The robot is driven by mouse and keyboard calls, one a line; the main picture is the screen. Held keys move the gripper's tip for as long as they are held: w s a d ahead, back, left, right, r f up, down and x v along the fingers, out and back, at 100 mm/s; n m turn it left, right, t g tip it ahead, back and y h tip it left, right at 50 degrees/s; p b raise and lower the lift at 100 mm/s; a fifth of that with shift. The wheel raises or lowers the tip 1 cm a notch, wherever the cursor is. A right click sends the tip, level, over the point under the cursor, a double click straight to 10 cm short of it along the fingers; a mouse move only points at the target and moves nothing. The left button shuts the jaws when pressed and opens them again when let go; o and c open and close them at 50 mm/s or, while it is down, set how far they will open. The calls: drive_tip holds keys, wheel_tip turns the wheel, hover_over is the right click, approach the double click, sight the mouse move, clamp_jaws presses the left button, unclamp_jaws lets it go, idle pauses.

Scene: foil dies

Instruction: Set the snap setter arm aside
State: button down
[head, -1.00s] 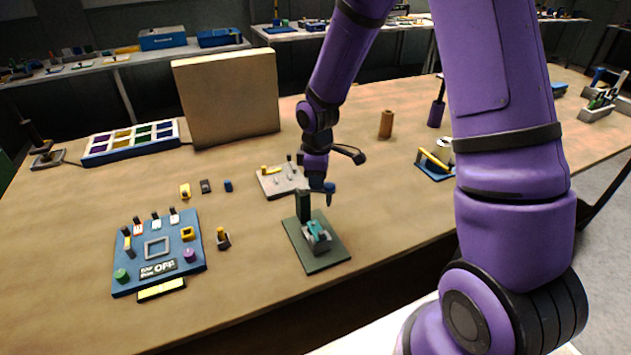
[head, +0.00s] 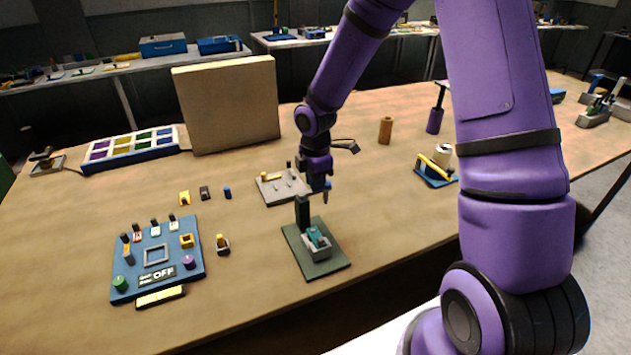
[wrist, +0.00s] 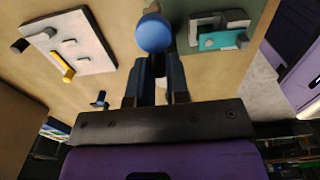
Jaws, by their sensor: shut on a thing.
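The snap setter stands on a dark green base plate (head: 332,265), with a dark upright post (head: 302,212) at its back. A grey block with a teal piece (head: 317,238) sits in front of the post, and that teal piece also shows at the upper right of the wrist view (wrist: 226,39). My gripper (head: 326,195) is above and just right of the post, fingers pointing down. In the wrist view its fingers (wrist: 158,65) close together at a round blue knob (wrist: 155,33), which I take as the setter arm's knob. The rest of the arm is mostly hidden.
A pale board with small pegs (head: 280,186) lies close behind the setter. A blue control panel (head: 130,270) with an OFF display is at left. A tan upright panel (head: 225,100) stands behind. Bare table lies between the setter and the blue stand (head: 436,175) at right.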

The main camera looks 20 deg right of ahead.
drive_tip(key=shift+d+f, duration=0.1)
drive_tip(key=shift+d, duration=0.1)
drive_tip(key=c, duration=1.1)
unclamp_jaws()
drive_tip(key=shift+r, duration=0.3)
wheel_tip(320, 180, up, 10)
drive_tip(key=shift+r, duration=0.15)
